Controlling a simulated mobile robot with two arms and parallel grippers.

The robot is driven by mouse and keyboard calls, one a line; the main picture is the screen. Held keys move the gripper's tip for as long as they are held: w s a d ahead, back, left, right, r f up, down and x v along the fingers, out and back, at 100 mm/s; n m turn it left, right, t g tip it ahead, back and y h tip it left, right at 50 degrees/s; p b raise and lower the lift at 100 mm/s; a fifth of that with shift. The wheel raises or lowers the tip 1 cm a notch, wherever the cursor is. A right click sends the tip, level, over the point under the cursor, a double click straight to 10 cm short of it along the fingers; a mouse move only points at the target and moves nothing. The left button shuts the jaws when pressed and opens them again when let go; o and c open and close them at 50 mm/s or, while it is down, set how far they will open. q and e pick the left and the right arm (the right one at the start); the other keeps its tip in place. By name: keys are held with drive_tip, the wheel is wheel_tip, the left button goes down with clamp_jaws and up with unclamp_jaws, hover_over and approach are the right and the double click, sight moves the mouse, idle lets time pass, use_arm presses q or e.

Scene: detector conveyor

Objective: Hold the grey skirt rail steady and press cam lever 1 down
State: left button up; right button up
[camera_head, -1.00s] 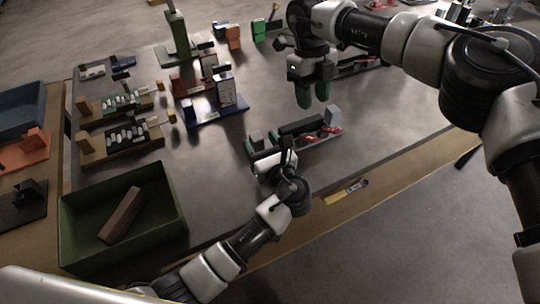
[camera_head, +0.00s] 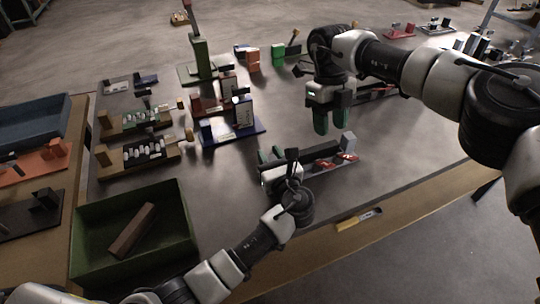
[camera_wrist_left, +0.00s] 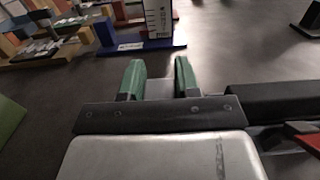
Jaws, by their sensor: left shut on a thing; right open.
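The grey skirt rail (camera_head: 333,174) lies along the front of a dark fixture near the table's front edge. Two red cam levers, one nearer (camera_head: 325,163) and one farther right (camera_head: 347,156), sit along it; I cannot tell which is lever 1. A red lever (camera_wrist_left: 304,136) also shows at the right of the left wrist view. My left gripper (camera_head: 270,156) is at the fixture's left end. Its green fingers are shut on a grey piece (camera_wrist_left: 159,89), seemingly part of the rail. My right gripper (camera_head: 331,121) is open and empty, pointing down above the fixture's far side.
A grey block (camera_head: 349,141) stands at the fixture's right end. A blue stand (camera_head: 232,135) and wooden racks (camera_head: 137,153) are behind and left. A green tray (camera_head: 182,222) holds a brown bar. A yellow-handled tool (camera_head: 357,219) lies at the table edge.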

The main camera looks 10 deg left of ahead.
use_arm(q)
clamp_jaws()
use_arm(e)
drive_tip(key=shift+s+f, duration=0.1)
drive_tip(key=c, duration=0.3)
drive_tip(key=shift+s+d+f+t+y, duration=0.15)
drive_tip(key=shift+s+d+f+t, duration=0.1)
drive_tip(key=shift+s+f, duration=0.3)
drive_tip(key=shift+s+d+f+t+y, duration=0.15)
drive_tip(key=shift+s+d+f, duration=0.1)
drive_tip(key=shift+s+f, duration=0.25)
clamp_jaws()
drive_tip(key=shift+s+d+f+m+t, duration=0.1)
drive_tip(key=shift+s+d+m+t, duration=0.1)
drive_tip(key=shift+m+t, duration=0.1)
drive_tip(key=shift+s+d+t+y, duration=0.2)
drive_tip(key=shift+t+y, duration=0.1)
drive_tip(key=shift+y, duration=0.1)
drive_tip(key=shift+s+d+r+m+t+y, duration=0.15)
drive_tip(key=shift+r+m+t+y, duration=0.1)
drive_tip(key=shift+r+t, duration=0.15)
drive_tip(key=shift+s+d+r+m+t+y, duration=0.15)
drive_tip(key=shift+r+m+t, duration=0.1)
drive_tip(key=shift+r+t, duration=0.15)
drive_tip(key=shift+f, duration=0.15)
